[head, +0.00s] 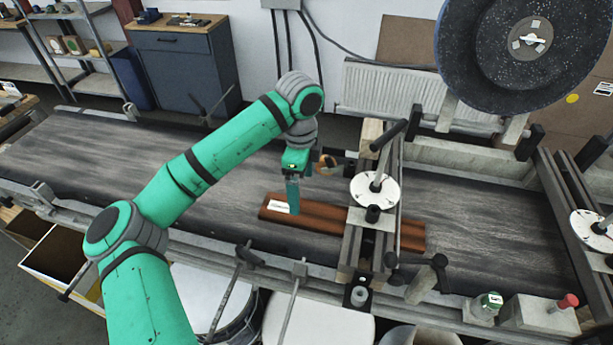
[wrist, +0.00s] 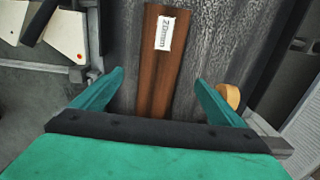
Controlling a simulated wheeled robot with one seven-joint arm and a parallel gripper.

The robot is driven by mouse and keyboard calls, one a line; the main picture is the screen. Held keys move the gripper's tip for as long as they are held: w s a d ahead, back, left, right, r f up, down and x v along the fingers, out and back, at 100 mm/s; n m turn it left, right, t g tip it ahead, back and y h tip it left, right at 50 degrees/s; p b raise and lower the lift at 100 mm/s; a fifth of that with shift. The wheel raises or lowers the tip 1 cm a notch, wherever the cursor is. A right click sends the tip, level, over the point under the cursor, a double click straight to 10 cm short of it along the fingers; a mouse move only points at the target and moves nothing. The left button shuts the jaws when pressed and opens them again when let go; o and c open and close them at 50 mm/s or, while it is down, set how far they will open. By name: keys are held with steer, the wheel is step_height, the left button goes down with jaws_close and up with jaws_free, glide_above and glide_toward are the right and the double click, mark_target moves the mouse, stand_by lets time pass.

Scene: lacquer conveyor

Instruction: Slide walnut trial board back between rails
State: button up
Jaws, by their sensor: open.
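The walnut trial board (head: 325,218) is a long reddish-brown plank lying flat on the dark conveyor belt (head: 130,165). Its right part passes under a metal cross beam and comes out beyond it. A white label (head: 281,207) is near its left end. My gripper (head: 293,208) points down at the board, left of the beam. In the wrist view the open fingers (wrist: 160,76) stand apart on either side of the board (wrist: 154,80), with gaps; the label (wrist: 165,33) reads about "70mm". The belt lies between a near side rail (head: 200,246) and a far rail (head: 455,153).
The cross beam (head: 350,245) carries a white dial (head: 375,189) close to my gripper's right. A round wooden piece (wrist: 230,97) is beside the right finger. A large dark disc (head: 510,40) hangs over the far side. The belt left of the board is clear.

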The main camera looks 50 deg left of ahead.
mark_target(302, 211)
step_height(302, 211, down, 9)
steer(key=shift+f, duration=0.15)
steer(key=shift+d, duration=0.1)
stand_by(0.3)
